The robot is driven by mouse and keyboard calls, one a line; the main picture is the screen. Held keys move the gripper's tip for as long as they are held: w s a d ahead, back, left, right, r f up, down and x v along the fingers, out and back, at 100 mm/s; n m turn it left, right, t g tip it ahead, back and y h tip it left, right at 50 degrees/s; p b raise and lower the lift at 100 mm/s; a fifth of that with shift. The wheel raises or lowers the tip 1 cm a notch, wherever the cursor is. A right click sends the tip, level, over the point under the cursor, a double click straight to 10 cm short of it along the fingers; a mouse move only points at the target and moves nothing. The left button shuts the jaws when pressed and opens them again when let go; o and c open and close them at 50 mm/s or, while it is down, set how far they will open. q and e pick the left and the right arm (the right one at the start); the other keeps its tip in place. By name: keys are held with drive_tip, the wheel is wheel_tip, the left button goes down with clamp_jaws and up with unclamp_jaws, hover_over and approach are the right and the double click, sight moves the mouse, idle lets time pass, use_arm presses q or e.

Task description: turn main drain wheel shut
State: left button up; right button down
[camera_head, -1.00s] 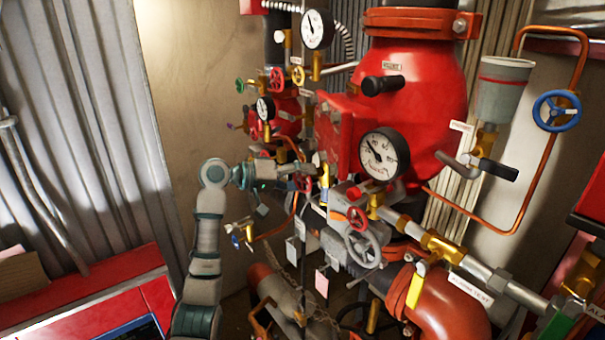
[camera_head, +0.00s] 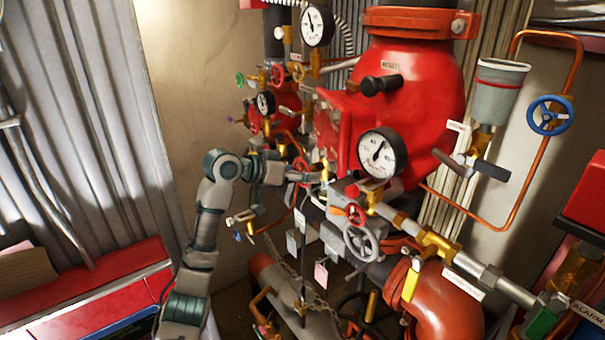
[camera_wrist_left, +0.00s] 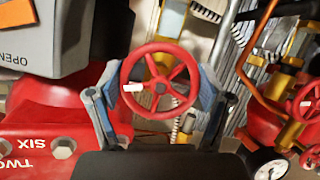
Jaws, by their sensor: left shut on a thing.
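A red spoked handwheel (camera_wrist_left: 161,87) with a small white tag on its rim fills the middle of the left wrist view. My left gripper (camera_wrist_left: 160,97) has a finger on each side of it and is shut on its rim. In the head view, the left gripper (camera_head: 308,177) reaches in from the left to the red wheel (camera_head: 301,168), which is partly hidden by it. No label on this wheel can be read as main drain. My right gripper is not in view.
A grey handwheel (camera_head: 361,241) and a smaller red wheel (camera_head: 356,214) sit just below right. A large gauge (camera_head: 382,153) and red valve body (camera_head: 415,100) stand close on the right. Tags hang below. Open space lies left of the pipes, before the wall (camera_head: 195,90).

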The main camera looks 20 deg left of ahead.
use_arm(q)
drive_tip(key=shift+f, duration=0.35)
drive_tip(key=o, duration=0.9)
drive_tip(key=shift+o, duration=0.9)
drive_tip(key=shift+w+r, duration=0.1)
drive_tip(key=shift+w, duration=0.05)
drive_tip(key=shift+a+r, duration=0.1)
drive_tip(key=v, duration=1.2)
